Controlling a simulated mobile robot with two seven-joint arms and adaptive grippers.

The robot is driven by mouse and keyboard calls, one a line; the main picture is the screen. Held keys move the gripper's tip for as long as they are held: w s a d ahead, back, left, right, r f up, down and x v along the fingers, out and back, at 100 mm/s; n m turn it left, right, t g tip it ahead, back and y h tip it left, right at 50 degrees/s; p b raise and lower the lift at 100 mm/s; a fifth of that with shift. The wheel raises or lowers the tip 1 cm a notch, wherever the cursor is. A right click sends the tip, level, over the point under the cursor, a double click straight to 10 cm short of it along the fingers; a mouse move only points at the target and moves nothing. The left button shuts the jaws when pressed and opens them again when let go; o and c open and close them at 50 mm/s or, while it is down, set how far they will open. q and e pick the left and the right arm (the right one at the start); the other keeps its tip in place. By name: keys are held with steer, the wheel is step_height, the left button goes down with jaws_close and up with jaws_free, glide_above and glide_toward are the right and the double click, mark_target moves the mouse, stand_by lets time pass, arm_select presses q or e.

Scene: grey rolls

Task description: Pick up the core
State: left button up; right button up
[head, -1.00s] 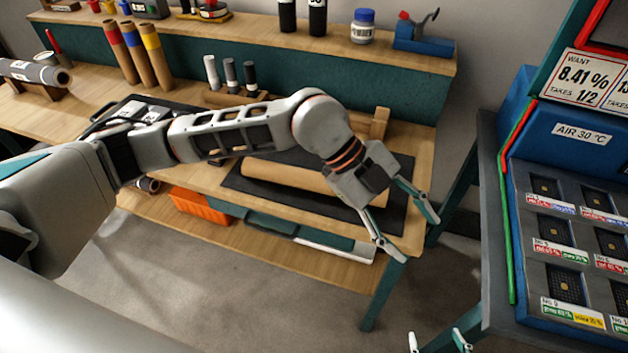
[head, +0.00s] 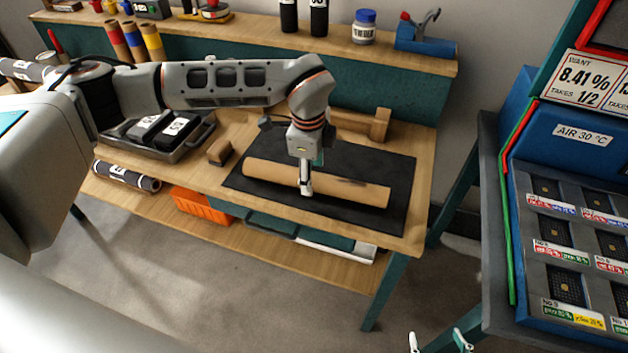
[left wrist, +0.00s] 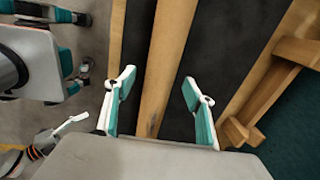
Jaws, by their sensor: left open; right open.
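The core, a long tan cardboard tube (head: 345,190), lies on a black mat (head: 400,170) on the wooden bench. It has a dark smudge near its right end. My left gripper (head: 308,182) points down at the middle of the core, its near finger in front of the tube and the far one mostly hidden. In the left wrist view the gripper (left wrist: 163,100) is open, with the core (left wrist: 166,60) running between its spread fingers. My right gripper (head: 438,342) is open and empty at the bottom edge of the head view, away from the bench.
A wooden stand (head: 378,124) is behind the core, and a small wooden block (head: 220,152) is to its left. A tray (head: 158,128) of dark numbered pieces stands further left. Tubes with coloured ends (head: 133,40) stand at the back. A blue machine (head: 590,180) is at right.

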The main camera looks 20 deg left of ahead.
arm_select(q)
step_height(320, 180, down, 2)
steer(key=shift+w+f, duration=0.1)
steer(key=shift+w, duration=0.05)
steer(key=c, duration=1.3)
